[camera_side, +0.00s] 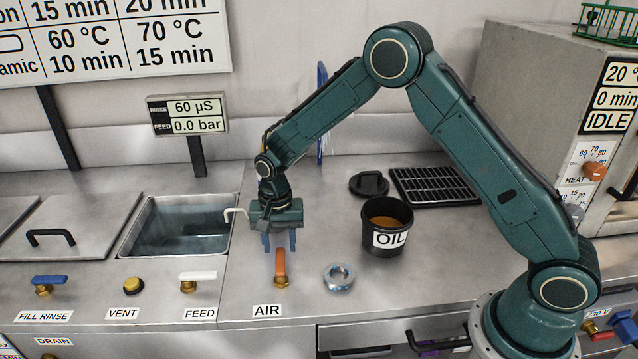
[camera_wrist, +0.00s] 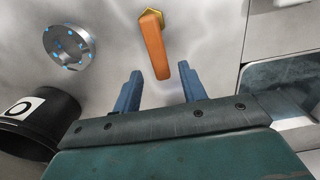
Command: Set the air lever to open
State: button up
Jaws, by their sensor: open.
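The air lever (camera_side: 280,264) is an orange handle on a brass fitting, above the AIR label (camera_side: 267,310) on the steel counter. In the side view its handle points away from the counter's front edge. My gripper (camera_side: 279,243) is just behind and above the lever, pointing down, with its blue fingers apart and nothing between them. In the wrist view the orange lever (camera_wrist: 154,46) lies ahead of the two open fingers of my gripper (camera_wrist: 158,88), its free end near the gap between them. I cannot tell whether anything touches.
A black OIL pot (camera_side: 388,226) and a metal ring with blue dots (camera_side: 338,277) stand right of the lever. A water basin (camera_side: 127,240) is to the left. The white FEED lever (camera_side: 198,276), yellow VENT knob (camera_side: 133,285) and blue FILL RINSE lever (camera_side: 49,281) line the front.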

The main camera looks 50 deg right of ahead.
aim_at(282, 253)
notch_tip(282, 253, up, 12)
dwell(0.5)
jog(key=shift+r, duration=0.1)
jog(key=s+d+r+n+t, duration=0.1)
jog(key=s+d+r+n, duration=0.1)
jog(key=s+r, duration=0.5)
jog(key=s+d+r+n+t, duration=0.2)
jog(key=s+d+r, duration=0.1)
jog(key=s+r, duration=0.4)
jog(key=s+d+n+t, duration=0.2)
jog(key=s+n, duration=0.3)
jog(key=s, duration=1.2)
jog(key=shift+s+d+t, duration=0.15)
jog(key=shift+d+t, duration=0.05)
jog(key=shift+t, duration=0.1)
